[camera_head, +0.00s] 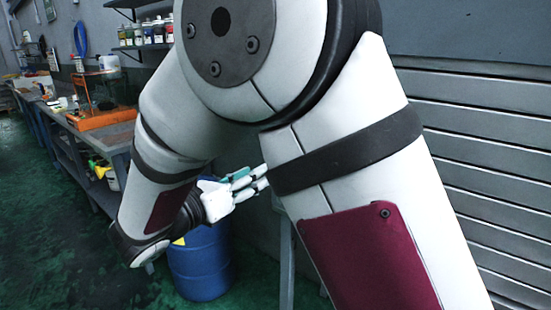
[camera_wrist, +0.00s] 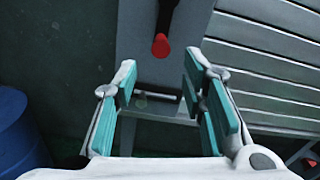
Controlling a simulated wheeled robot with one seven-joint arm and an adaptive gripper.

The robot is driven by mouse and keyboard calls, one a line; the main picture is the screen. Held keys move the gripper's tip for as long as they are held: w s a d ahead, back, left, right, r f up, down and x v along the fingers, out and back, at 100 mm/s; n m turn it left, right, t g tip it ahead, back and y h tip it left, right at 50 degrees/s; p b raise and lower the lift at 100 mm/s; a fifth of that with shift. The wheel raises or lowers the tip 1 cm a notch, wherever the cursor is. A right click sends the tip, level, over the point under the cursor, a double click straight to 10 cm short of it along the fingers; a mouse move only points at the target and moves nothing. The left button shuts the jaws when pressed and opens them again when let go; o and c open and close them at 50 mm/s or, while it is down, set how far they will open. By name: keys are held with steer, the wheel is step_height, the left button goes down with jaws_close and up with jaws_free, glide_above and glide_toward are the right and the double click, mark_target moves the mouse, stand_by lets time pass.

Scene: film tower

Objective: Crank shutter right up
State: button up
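The slatted grey shutter (camera_head: 485,172) fills the right of the head view, partly covered by my arm. It also shows at the right of the wrist view (camera_wrist: 265,50). In the wrist view a crank with a red knob (camera_wrist: 161,46) on a dark arm (camera_wrist: 167,14) is in front of a grey housing (camera_wrist: 140,35). My gripper (camera_wrist: 160,80) is open, with teal pads on both fingers and nothing between them. The knob appears beyond the fingertips, roughly centred on the gap, with no visible contact. In the head view my gripper (camera_head: 258,180) is partly hidden by my arm, and the crank is hidden.
A blue barrel (camera_head: 200,265) stands below my gripper; it also shows at the left of the wrist view (camera_wrist: 18,135). A grey stand leg (camera_head: 286,265) is beside it. A workbench (camera_head: 65,120) with tools runs along the left. Green floor (camera_head: 50,240) is open there.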

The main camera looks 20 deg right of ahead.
steer(key=b+x, duration=0.1)
steer(key=x, duration=0.9)
steer(key=shift+w+d, duration=0.2)
steer(key=shift+d, duration=0.15)
jaws_close()
